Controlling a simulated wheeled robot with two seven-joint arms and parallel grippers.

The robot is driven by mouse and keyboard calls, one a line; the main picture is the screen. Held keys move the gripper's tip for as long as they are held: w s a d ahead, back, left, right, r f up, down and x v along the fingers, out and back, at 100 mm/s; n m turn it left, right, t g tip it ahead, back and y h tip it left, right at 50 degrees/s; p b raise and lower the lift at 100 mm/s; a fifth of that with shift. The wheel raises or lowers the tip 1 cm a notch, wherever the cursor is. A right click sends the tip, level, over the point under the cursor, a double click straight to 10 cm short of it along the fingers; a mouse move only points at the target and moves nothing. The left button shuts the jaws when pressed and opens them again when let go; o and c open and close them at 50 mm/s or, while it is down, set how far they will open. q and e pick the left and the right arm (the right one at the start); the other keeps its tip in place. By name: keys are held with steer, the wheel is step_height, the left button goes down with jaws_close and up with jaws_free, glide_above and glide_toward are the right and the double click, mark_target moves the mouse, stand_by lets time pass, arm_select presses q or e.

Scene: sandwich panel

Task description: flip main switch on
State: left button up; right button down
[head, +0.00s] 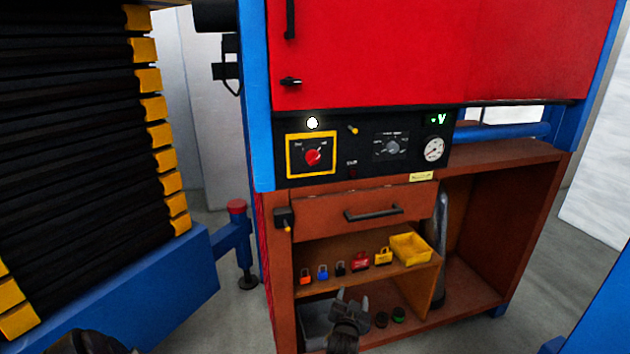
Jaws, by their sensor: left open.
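The main switch (313,157) is a red rotary knob on a black plate in a yellow square frame, at the left of the black control panel (465,128). Its handle looks slanted, but its labels are too small to read, so I cannot tell its position for sure. A round white lamp (312,123) above it looks bright. My left gripper (351,301) is open and empty, with its fingers pointing up, in front of the lower shelves. It is well below the switch and apart from it. My right gripper is not in view.
A drawer with a black handle (374,213) lies below. Several small padlocks and a yellow bin (410,248) sit on the shelf. A black bellows (70,140) stands left.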

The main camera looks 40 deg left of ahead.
arm_select(q)
steer(key=w+a+r+n+t+y+b, duration=0.1)
steer(key=w+a+r+n+y, duration=0.15)
steer(key=r, duration=0.65)
steer(key=w+a+r+n+t+y+b, duration=0.1)
steer(key=a+r+n+y, duration=0.15)
steer(key=r, duration=0.75)
steer(key=n+g+y+b, duration=0.1)
steer(key=n+g+y, duration=0.3)
steer(key=n+y, duration=0.3)
glide_toward(315, 163)
steer(key=p+x, duration=0.2)
steer(key=x, duration=0.6)
steer(key=shift+w+a+r, duration=0.1)
steer(key=shift+a+r, duration=0.1)
steer(key=shift+a, duration=0.05)
steer(key=shift+w+a+r, duration=0.15)
steer(key=shift+w+a, duration=0.15)
steer(key=shift+a, duration=0.05)
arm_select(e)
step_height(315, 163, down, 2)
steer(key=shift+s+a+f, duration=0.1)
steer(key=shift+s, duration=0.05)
